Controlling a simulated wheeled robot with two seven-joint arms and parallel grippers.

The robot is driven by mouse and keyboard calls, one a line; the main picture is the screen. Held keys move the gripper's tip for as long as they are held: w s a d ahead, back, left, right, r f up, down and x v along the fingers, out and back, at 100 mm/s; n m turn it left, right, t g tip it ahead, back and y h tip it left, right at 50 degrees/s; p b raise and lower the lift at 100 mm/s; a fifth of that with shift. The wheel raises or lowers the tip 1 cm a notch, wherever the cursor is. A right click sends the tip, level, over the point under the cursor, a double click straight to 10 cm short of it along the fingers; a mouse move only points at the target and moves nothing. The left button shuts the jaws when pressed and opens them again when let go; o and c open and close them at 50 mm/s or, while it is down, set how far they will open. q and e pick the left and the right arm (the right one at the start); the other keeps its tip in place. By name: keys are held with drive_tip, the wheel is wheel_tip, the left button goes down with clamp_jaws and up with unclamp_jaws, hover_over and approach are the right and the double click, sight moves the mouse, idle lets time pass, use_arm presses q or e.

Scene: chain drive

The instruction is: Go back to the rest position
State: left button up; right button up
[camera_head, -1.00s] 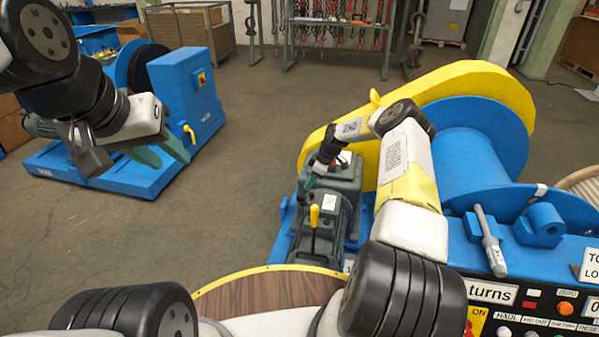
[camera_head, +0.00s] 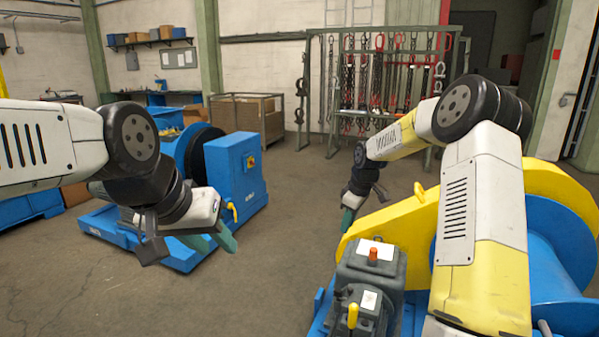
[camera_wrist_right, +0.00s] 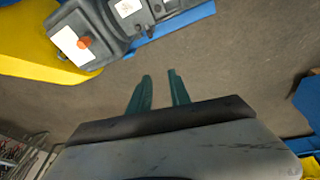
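My left gripper (camera_head: 212,240) hangs at the left of the head view, in front of a blue machine. Its two green fingers are apart with nothing between them. My right gripper (camera_head: 348,218) points down beyond the dark grey motor unit, left of the yellow guard. In the right wrist view its green fingers (camera_wrist_right: 160,92) are spread with bare floor between them. Neither gripper touches anything that I can see.
The yellow chain guard (camera_head: 392,226) and blue drum (camera_head: 560,245) stand at the right, with the grey motor unit (camera_head: 368,270) in front. A blue machine (camera_head: 236,175) stands behind my left gripper. A chain rack (camera_head: 375,38) is at the back. The middle floor is clear.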

drive_tip(key=s+r+m+t, duration=0.1)
drive_tip(key=s+r+m, duration=0.3)
drive_tip(key=s+r, duration=0.7)
drive_tip(key=s+r+m+t, duration=0.25)
drive_tip(key=s+r, duration=0.55)
drive_tip(key=s, duration=0.6)
drive_tip(key=s+a+m, duration=0.1)
drive_tip(key=s+m, duration=0.3)
drive_tip(key=s, duration=0.7)
drive_tip(key=shift+s+f, duration=0.25)
drive_tip(key=shift+f, duration=0.2)
